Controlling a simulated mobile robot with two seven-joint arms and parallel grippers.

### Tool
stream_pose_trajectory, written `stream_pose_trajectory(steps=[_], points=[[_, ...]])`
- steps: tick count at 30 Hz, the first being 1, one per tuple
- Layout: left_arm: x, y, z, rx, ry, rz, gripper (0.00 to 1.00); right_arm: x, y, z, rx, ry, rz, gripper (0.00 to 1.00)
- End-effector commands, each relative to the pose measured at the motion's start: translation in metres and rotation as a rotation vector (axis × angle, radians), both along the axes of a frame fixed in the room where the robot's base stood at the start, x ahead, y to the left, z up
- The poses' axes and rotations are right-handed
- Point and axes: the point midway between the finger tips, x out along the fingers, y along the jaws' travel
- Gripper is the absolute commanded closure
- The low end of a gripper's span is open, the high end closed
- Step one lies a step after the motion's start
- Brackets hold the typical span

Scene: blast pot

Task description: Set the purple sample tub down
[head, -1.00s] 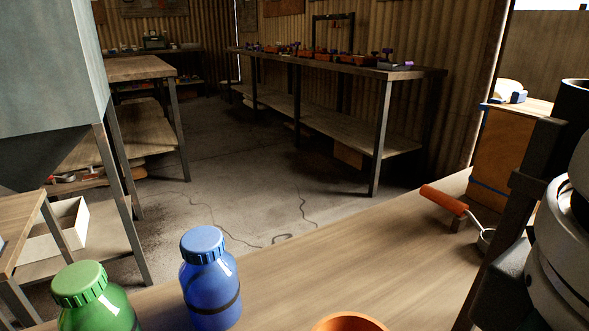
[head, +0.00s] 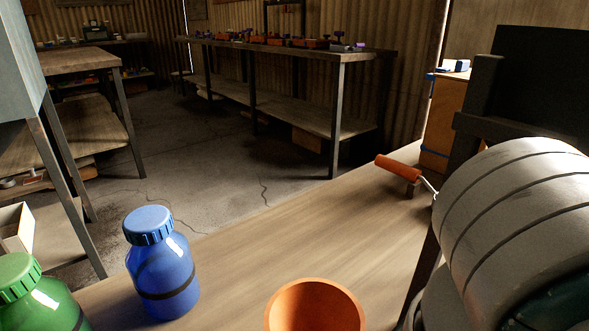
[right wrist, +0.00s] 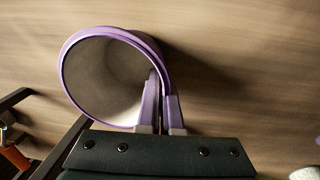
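The purple sample tub (right wrist: 70,62) shows in the right wrist view, its open mouth facing the camera and its inside grey. My right gripper (right wrist: 162,98) is shut on its wall, with one finger inside the tub and one outside. Wood grain lies behind the tub, with a dark shadow beside it; I cannot tell whether its base touches the wood. In the head view the tub and right gripper are hidden; only my right arm shows at the right. My left gripper is not in view.
On the wooden bench (head: 290,235) stand a blue jar (head: 163,265), a green jar (head: 38,300) and an orange pot (head: 315,305). An orange-handled tool (head: 398,168) lies near the far edge. The bench middle is clear. Another bench (head: 290,48) holds small items behind.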

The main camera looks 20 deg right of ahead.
Motion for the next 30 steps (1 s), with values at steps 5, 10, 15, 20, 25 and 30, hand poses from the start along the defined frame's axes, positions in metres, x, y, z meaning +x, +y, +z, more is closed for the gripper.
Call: stream_pose_trajectory(steps=[5,10,15,20,25,30], points=[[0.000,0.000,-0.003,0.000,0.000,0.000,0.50,0.000,0.000,-0.002,0.000,0.000,0.000,0.88],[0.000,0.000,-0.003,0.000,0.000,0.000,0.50,0.000,0.000,-0.002,0.000,0.000,0.000,0.68],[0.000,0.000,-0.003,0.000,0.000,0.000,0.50,0.000,0.000,-0.002,0.000,0.000,0.000,0.67],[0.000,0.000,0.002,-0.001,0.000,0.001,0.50,0.000,0.000,0.002,0.000,0.001,-0.001,0.67],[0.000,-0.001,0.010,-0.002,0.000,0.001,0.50,0.001,0.002,0.029,0.000,-0.005,0.001,0.67],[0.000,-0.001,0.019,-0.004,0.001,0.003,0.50,0.000,0.006,0.069,0.002,-0.007,0.003,0.67]])
